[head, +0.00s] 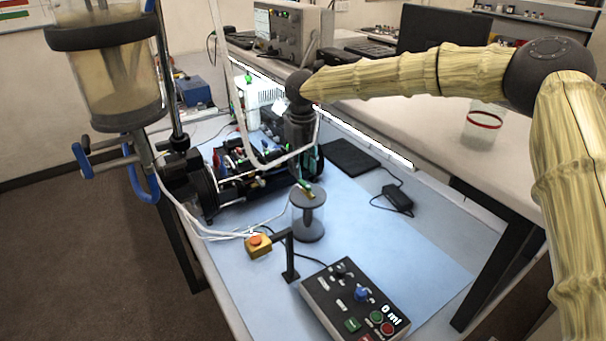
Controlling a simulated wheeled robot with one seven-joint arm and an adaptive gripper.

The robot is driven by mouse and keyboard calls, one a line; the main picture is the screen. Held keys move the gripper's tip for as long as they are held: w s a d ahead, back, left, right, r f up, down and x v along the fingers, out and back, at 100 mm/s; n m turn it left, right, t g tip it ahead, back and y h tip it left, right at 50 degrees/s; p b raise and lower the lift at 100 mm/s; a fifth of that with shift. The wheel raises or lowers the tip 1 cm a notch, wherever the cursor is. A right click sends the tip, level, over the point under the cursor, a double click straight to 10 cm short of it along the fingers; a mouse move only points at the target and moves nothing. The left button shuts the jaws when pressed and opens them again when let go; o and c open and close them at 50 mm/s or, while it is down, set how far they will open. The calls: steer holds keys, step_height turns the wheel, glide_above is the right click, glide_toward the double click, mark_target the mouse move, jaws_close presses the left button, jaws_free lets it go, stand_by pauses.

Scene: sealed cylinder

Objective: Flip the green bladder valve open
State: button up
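A small green part (305,187), which looks like a valve lever, lies slanted on top of a clear cylinder with dark end caps (308,228) on the blue mat. Other small green bits sit on the apparatus behind it, so I cannot be sure which one is the bladder valve. My gripper (302,150) points down from the dark wrist at the end of my arm. It is above and behind the cylinder in the picture, seemingly apart from the green part. Its fingers blend into the dark apparatus, so their opening is unclear.
A control box (354,300) with buttons and a "0 ml" display stands at the front. A reservoir (110,75) hangs at left. White tubing crosses near my gripper.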

mark_target(303, 181)
step_height(303, 181, up, 8)
stand_by(0.4)
steer(key=shift+d, duration=0.1)
